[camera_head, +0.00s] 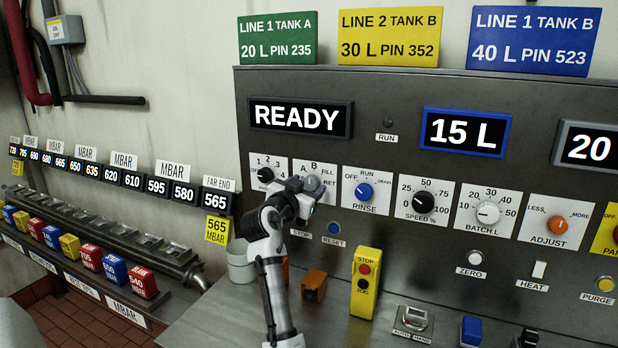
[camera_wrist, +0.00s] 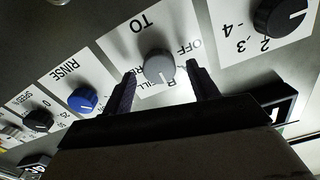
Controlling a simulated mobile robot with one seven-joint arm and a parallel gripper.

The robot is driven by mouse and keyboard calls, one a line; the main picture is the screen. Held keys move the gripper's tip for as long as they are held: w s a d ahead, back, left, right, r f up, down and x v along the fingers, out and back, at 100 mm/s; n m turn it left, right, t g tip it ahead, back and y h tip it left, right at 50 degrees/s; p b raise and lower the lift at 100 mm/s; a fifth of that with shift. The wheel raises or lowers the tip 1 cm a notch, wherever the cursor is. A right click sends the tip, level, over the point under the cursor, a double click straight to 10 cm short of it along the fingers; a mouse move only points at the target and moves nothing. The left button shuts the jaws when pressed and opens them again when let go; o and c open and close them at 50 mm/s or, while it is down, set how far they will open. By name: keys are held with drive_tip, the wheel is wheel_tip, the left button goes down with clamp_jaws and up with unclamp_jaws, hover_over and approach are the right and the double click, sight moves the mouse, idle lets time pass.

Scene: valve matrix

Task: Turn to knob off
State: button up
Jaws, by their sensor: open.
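The TO knob (camera_wrist: 158,67) is a round grey dial on a white plate in the wrist view, which is turned over. Its light pointer mark faces the lower side there, toward the B and FILL labels; the exact position is hard to tell. The OFF label (camera_wrist: 186,45) is at its upper right. My gripper (camera_wrist: 160,70) is open, with one dark finger on each side of the knob. Gaps show, and I see no clear contact. In the head view my gripper (camera_head: 305,190) covers much of the TO plate (camera_head: 300,165), and part of the grey knob shows (camera_head: 312,184).
The blue RINSE knob (camera_head: 364,191) is close to the right of the TO plate, and a black numbered knob (camera_head: 265,174) is close to its left. The display (camera_head: 300,118) above reads READY. A yellow STOP/JOG box (camera_head: 366,283) stands below.

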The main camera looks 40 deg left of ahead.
drive_tip(key=shift+x, duration=0.8)
drive_tip(key=c, duration=1)
